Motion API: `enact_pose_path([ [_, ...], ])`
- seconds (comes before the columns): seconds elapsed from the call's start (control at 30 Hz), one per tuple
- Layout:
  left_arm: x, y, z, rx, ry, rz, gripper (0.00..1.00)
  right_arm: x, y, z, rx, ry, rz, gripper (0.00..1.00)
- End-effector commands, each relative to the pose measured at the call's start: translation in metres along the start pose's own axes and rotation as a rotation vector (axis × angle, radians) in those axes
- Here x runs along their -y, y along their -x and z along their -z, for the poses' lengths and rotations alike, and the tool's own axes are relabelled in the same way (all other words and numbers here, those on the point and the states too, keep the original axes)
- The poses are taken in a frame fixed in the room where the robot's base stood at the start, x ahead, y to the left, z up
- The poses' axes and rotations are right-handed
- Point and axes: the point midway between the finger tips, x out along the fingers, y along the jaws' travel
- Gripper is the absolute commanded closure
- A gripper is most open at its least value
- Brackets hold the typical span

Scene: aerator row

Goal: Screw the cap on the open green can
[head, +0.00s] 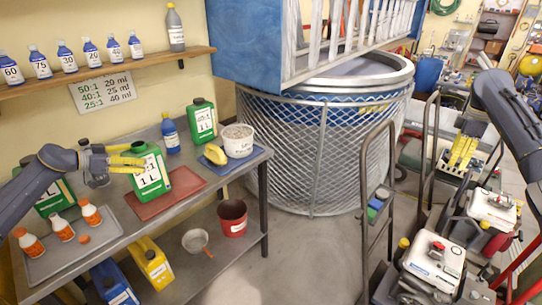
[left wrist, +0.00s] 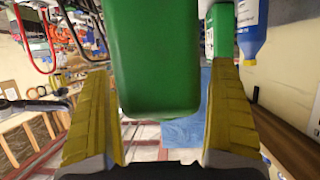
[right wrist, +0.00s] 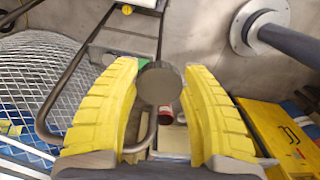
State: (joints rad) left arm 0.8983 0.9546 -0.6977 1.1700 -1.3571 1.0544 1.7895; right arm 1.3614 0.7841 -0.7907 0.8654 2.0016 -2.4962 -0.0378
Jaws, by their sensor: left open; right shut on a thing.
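A green can (head: 151,177) with a white label stands on a red mat (head: 192,188) on the workbench. The left gripper (head: 128,159) is open at the can's upper part. In the left wrist view the can (left wrist: 152,60) stands between the spread yellow fingers, with a gap visible beside it. The can's mouth is hard to make out behind the fingers. The right gripper (head: 464,150) is far to the right, away from the bench. In the right wrist view it is shut on a dark round cap (right wrist: 159,84), held between the fingertips.
Another green can (head: 202,121), a blue bottle (head: 170,134) and a white bucket (head: 238,141) stand at the bench's back. Small orange-and-white bottles (head: 62,229) stand on a grey tray (head: 52,262). A mesh-sided tank (head: 310,140) and a tubular handle frame (head: 378,200) lie between bench and right gripper.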

Motion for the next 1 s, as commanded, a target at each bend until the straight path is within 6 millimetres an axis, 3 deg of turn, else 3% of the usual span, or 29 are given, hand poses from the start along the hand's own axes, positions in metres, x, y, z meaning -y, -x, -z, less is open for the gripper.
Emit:
enact_pose_path([
  [0.43, 0.0002, -0.0027, 0.0001, 0.000, -0.001, 0.001, 0.08, 0.0000, 0.0000, 0.0001, 0.000, 0.000, 0.000, 0.63],
  [1.0, 0.0003, -0.0025, 0.0002, 0.000, -0.001, 0.001, 0.74, 0.0000, 0.0000, 0.0001, 0.000, 0.000, 0.000, 0.63],
])
